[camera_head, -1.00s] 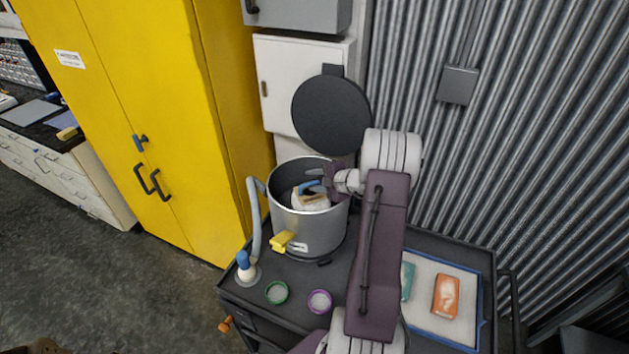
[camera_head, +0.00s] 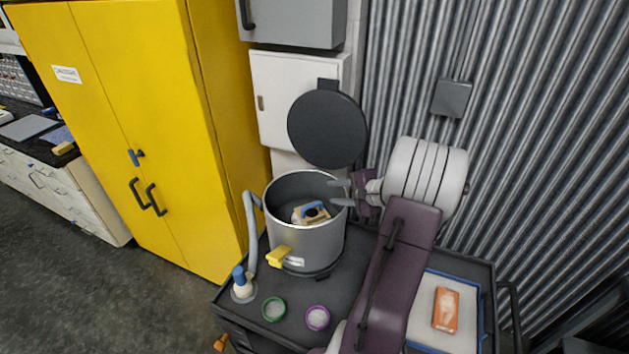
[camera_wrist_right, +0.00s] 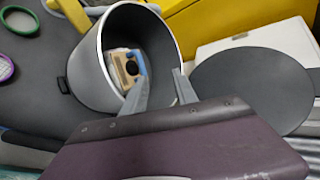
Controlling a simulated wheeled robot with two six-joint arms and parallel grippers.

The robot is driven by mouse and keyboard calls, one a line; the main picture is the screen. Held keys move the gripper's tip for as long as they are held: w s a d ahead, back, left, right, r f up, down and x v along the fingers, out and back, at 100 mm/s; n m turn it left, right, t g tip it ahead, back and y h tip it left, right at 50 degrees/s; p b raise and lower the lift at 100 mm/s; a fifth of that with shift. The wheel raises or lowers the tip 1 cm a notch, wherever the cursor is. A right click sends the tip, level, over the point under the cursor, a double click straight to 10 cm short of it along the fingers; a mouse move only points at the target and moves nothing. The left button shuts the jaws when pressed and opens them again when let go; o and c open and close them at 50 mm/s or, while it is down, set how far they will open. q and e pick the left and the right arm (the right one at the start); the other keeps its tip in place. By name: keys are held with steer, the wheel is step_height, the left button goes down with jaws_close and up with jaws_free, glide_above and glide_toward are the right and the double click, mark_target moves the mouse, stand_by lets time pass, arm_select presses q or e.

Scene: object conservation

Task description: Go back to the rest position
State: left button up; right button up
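My right gripper (camera_head: 340,192) is at the right rim of the grey metal pot (camera_head: 306,241). Its two fingers are spread apart with nothing between them, and the right wrist view shows the open gripper (camera_wrist_right: 160,88) over the pot's edge. Inside the pot (camera_wrist_right: 88,68) lies a tan and white object with a blue part (camera_head: 311,213); it also shows in the right wrist view (camera_wrist_right: 127,68), apart from the fingers. The round dark lid (camera_head: 328,129) stands raised behind the pot. My left gripper is not in view.
A blue-edged tray (camera_head: 465,300) with an orange packet (camera_head: 446,310) is at right, partly behind my arm. A yellow cabinet (camera_head: 150,120) stands left.

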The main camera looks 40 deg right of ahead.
steer(key=w+a+n+g+y+b, duration=0.15)
steer(key=w+a+n+y, duration=0.4)
steer(key=a, duration=0.75)
steer(key=a+f+n+g+b, duration=0.1)
steer(key=a+f+n+g, duration=0.15)
steer(key=a, duration=1.05)
steer(key=s+a+f+n+g+h+b, duration=0.1)
steer(key=s+a+f+n+g, duration=0.3)
steer(key=s, duration=0.3)
steer(key=s+a+f+n+g+h+b, duration=0.1)
steer(key=s+a+f+n+g, duration=0.2)
steer(key=s+a+n, duration=0.3)
steer(key=s+d+f+n+h, duration=0.1)
steer(key=s+d+f+h, duration=0.3)
steer(key=d, duration=0.3)
steer(key=shift+s+d+h, duration=0.2)
steer(key=shift+s+h, duration=0.1)
steer(key=shift+h, duration=0.05)
